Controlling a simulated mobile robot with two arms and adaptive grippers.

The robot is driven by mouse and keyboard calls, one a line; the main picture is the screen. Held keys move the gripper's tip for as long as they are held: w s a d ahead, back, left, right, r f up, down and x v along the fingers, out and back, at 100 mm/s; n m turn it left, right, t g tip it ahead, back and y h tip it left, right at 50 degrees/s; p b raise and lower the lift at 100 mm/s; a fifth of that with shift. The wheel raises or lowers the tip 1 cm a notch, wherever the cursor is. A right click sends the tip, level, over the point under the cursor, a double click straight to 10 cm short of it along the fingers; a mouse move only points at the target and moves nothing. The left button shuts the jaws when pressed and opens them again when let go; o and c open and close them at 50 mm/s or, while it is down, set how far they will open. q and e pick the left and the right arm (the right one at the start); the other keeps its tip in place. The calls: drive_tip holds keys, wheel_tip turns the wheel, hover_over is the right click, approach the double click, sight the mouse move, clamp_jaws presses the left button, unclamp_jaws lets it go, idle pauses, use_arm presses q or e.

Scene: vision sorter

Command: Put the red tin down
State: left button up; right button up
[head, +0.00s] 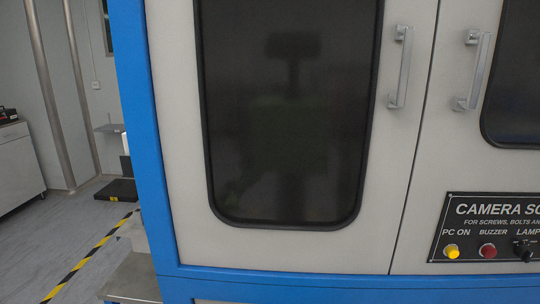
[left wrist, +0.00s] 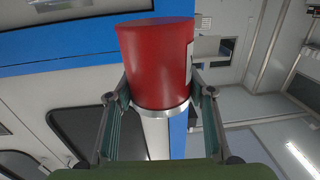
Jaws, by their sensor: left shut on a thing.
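The red tin (left wrist: 156,60) shows in the left wrist view, at the top middle. It is a red cylinder with a silver rim at the end nearer my wrist and a bit of white label at its right edge. My left gripper (left wrist: 160,92) is shut on the tin, with one finger on each side of it. The tin does not show in the head view, and neither gripper shows there. What lies under the tin cannot be told.
A large grey cabinet (head: 408,180) with a blue frame (head: 140,120), dark windows and door handles fills most of the head view. A panel (head: 492,228) with buttons is at lower right. Open floor (head: 75,225) with yellow-black tape (head: 88,255) lies at left.

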use_arm(q)
drive_tip(key=shift+s+d+r+p, duration=0.25)
drive_tip(key=shift+d+r, duration=0.1)
drive_tip(key=shift+r, duration=0.2)
drive_tip(key=shift+s+d+r+p, duration=0.1)
drive_tip(key=shift+s+d+r, duration=0.15)
drive_tip(key=shift+r, duration=0.3)
drive_tip(key=shift+s+d+f, duration=0.1)
drive_tip(key=shift+s+f, duration=0.1)
drive_tip(key=shift+s, duration=0.1)
drive_tip(key=s+f, duration=0.2)
drive_tip(key=s, duration=0.5)
drive_tip(key=shift+s+f, duration=0.15)
drive_tip(key=shift+f, duration=0.05)
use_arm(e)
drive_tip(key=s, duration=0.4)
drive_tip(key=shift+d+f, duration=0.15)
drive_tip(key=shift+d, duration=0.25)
use_arm(q)
drive_tip(key=shift+f, duration=0.1)
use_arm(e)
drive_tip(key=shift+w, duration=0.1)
